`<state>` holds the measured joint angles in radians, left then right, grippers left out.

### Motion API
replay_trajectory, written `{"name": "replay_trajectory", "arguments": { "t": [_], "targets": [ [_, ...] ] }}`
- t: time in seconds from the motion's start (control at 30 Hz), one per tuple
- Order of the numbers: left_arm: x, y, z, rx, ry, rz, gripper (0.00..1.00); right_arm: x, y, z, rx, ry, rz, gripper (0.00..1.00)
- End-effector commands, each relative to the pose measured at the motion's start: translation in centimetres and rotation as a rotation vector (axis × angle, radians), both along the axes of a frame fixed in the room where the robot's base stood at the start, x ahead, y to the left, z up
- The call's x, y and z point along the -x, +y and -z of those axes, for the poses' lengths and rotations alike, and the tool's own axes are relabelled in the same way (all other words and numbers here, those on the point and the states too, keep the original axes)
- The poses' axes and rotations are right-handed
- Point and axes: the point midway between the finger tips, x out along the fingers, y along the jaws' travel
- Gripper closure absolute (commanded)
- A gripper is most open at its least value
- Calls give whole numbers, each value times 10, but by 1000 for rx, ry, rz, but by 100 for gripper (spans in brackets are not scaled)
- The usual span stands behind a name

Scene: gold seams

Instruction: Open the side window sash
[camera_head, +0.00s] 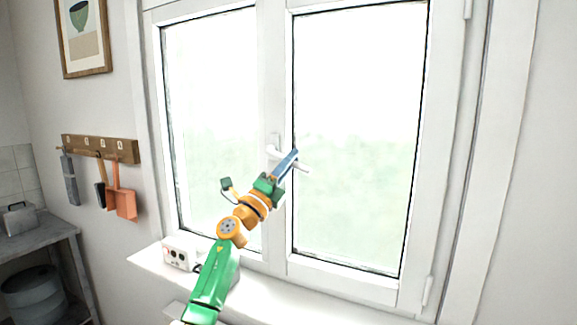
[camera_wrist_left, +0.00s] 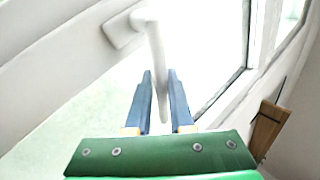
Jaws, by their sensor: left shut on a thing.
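The white window has two glazed sashes side by side. The right sash (camera_head: 358,205) looks flush in its frame, with hinges on its right edge. The white handle (camera_head: 274,141) sits on the middle upright, its lever pointing right and slightly down. My left gripper (camera_head: 291,157) is shut on the lever. In the left wrist view, the blue fingers of the gripper (camera_wrist_left: 160,82) stand on either side of the white lever (camera_wrist_left: 156,50), whose base plate is at the upper left. My right gripper is not in view.
A white box with red and dark marks (camera_head: 176,255) stands on the sill (camera_head: 290,300) at left, beside my left arm. A wooden hook rack (camera_head: 100,148) with a red dustpan (camera_head: 121,202) hangs on the left wall. The right sash's front is clear.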

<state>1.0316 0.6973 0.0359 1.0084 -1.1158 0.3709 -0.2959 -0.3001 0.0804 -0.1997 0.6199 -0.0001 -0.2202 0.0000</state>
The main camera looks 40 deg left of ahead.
Motion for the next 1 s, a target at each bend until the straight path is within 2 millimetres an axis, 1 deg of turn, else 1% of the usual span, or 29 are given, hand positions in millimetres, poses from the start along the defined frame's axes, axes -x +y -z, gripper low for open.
{"name": "replay_trajectory", "arguments": {
  "t": [0.03,0.1,0.43,0.67,1.0],
  "targets": [
    [-2,0,-6,34,-9,4,100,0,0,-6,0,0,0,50],
    [-5,0,-9,82,-21,3,100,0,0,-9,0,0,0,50],
    [-7,2,-18,238,-59,2,100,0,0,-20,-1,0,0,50],
    [-7,3,-19,281,-69,1,100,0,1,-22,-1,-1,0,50],
    [-7,3,-19,287,-70,1,100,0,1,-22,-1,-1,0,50]
  ]
}}
